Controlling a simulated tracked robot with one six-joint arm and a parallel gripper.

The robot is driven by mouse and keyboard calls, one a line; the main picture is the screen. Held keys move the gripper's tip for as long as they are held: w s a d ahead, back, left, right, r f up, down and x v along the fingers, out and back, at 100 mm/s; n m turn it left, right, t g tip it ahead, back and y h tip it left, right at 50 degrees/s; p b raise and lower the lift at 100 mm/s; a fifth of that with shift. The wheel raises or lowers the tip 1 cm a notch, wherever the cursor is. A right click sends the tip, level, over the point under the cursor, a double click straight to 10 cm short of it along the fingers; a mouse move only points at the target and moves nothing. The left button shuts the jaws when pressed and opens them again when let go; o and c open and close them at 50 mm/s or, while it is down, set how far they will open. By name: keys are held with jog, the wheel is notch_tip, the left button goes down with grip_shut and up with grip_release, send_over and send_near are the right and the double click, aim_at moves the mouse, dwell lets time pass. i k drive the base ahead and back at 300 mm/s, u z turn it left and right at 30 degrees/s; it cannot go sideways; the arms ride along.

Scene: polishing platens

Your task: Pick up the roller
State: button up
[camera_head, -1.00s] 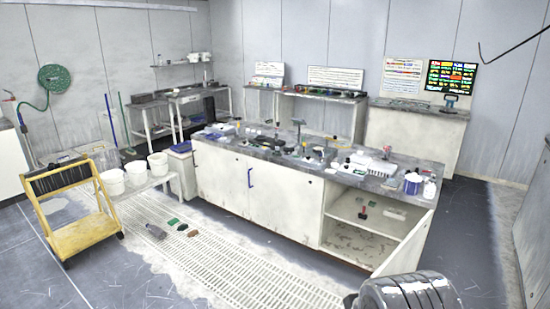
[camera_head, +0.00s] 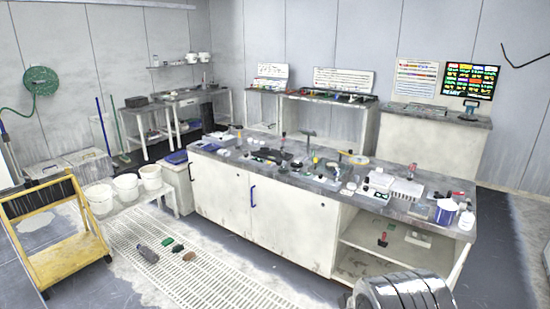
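I cannot single out the roller with certainty; the small tools are too tiny to tell apart. The long workbench (camera_head: 292,222) stands in the middle, with many small tools on its grey top. A small red-handled item (camera_head: 383,240) is on the shelf inside the bench's open right compartment. A tool with a dark upright handle (camera_head: 309,141) stands towards the back of the benchtop. A ribbed metal part of my own body shows at the bottom right. My gripper's fingers are not in view, so I see no grip on anything.
A yellow cart (camera_head: 60,262) stands at the left, beside a low stand with white buckets (camera_head: 126,187). A grey bottle-like item (camera_head: 147,253) and small pads (camera_head: 178,250) lie on the white floor grating (camera_head: 200,286). Dark floor is clear right of the bench.

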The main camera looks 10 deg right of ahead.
aim_at(383, 243)
jog(key=i, duration=2.85)
jog(key=z, duration=2.9)
